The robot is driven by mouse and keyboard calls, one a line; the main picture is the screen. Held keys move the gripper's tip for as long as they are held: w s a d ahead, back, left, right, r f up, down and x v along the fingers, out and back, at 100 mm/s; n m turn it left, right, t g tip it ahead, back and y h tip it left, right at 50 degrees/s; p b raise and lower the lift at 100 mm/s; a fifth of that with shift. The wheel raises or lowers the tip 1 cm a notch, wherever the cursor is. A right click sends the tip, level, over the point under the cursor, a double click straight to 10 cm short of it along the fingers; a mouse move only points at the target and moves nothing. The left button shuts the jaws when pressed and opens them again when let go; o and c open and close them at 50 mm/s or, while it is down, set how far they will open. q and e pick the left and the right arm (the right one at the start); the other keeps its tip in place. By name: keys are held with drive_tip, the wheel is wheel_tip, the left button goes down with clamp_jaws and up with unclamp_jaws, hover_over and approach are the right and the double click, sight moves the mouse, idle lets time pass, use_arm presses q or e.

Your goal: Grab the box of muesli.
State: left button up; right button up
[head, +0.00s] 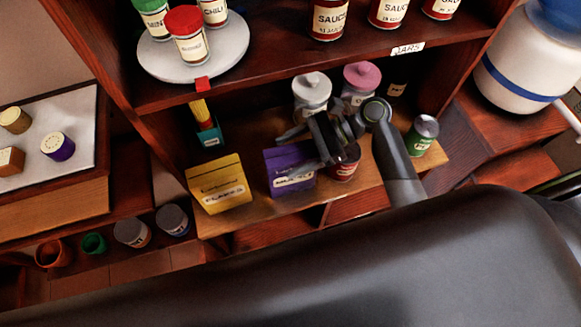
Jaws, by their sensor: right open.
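The muesli box (283,182) is purple with a pale label that seems to read muesli. It stands on the lower wooden shelf, in the middle of the head view. My right gripper (290,153) reaches in from the right, and its open fingers are over the upper right part of the box. The fingers cover part of the box, and I cannot tell whether they touch it. My left gripper is not in view.
A yellow box (220,184) stands left of the muesli. A red can (344,170) is close on the right, partly behind my gripper. Lidded jars (311,90) stand behind, and a green can (422,135) is farther right. The upper shelf (262,78) hangs above.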

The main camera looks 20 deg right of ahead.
clamp_jaws()
idle(0.6)
